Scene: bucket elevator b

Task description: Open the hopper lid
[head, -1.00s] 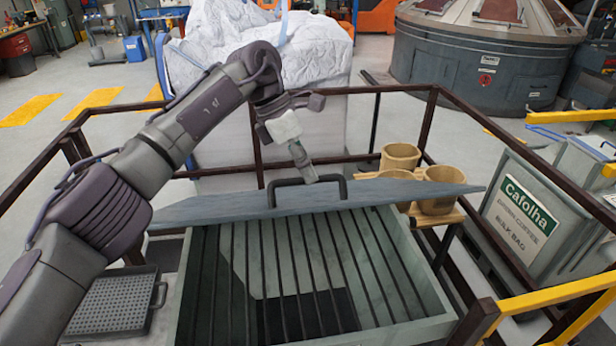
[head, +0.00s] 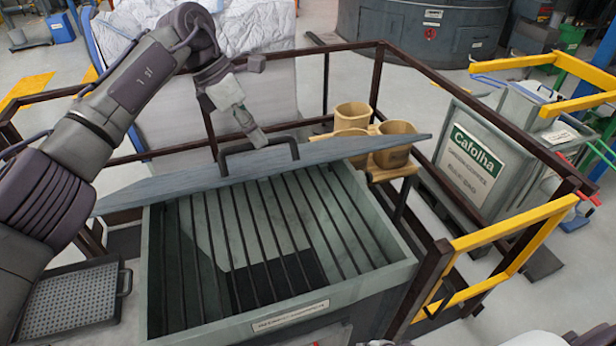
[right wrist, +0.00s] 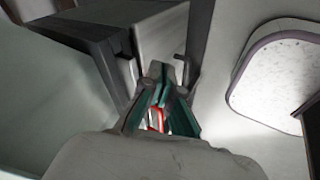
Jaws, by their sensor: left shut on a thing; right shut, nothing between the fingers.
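The hopper lid (head: 170,188) is a grey-blue panel raised at the back of the hopper (head: 330,296), seen almost edge-on. The hopper's mouth is uncovered, with a grate of dark bars (head: 255,225) inside. A dark bar handle (head: 222,160) stands on the lid. My left gripper (head: 257,138) is at this handle and shut on it; its fingertips partly blend with the bar. My right gripper (right wrist: 160,98) shows in the right wrist view, shut and empty, beside a grey box-like surface. The right gripper is not visible in the head view.
A perforated tray (head: 70,303) lies at the lower left. Dark railings (head: 480,115) and a yellow gate (head: 500,232) surround the hopper. A Cafolha bin (head: 472,165) stands beyond the railing.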

